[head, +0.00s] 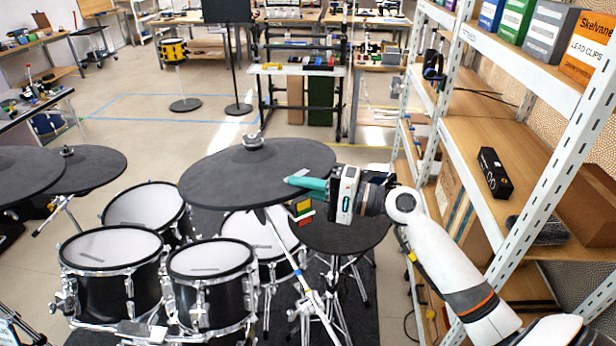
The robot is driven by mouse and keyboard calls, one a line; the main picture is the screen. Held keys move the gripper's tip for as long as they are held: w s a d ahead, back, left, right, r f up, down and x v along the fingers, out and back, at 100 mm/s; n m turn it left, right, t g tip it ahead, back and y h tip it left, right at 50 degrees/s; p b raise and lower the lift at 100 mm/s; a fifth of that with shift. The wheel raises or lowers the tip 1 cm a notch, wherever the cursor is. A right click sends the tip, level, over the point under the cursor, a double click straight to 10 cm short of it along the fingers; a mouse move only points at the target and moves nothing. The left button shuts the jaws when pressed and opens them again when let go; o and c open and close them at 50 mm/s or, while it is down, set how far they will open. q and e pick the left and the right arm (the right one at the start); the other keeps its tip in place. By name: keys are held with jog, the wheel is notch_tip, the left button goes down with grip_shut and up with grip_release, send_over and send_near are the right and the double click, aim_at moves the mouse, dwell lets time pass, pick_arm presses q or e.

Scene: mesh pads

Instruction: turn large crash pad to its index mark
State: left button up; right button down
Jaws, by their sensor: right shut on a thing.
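The large crash pad (235,180) is a dark grey disc in the middle of the head view, slightly tilted on its stand, with a wing nut (253,141) near its far edge. My right gripper (300,182) comes in from the right, its teal fingers shut on the near right part of the pad's rim. The fingers hide a little of that rim. Small yellow, green and red blocks of colour (302,208) show just below the fingers. I cannot make out which mark is the index mark. My left gripper is not in view.
Several white-headed drums (110,247) stand below and left of the pad. Other dark pads (90,170) are at the left edge. A round dark pad (345,235) sits under my right gripper. A white metal shelf (520,215) stands close on the right.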

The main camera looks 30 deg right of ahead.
jog(key=shift+s+a+r+m+t+h+p, duration=0.1)
jog(key=shift+a+r+m+t+h+p, duration=0.2)
jog(key=shift+a+h, duration=0.1)
jog(key=shift+a+f, duration=0.15)
jog(key=shift+f, duration=0.05)
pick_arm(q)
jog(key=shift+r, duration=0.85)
pick_arm(e)
jog(key=c, duration=1.4)
grip_release()
jog(key=shift+c, duration=0.2)
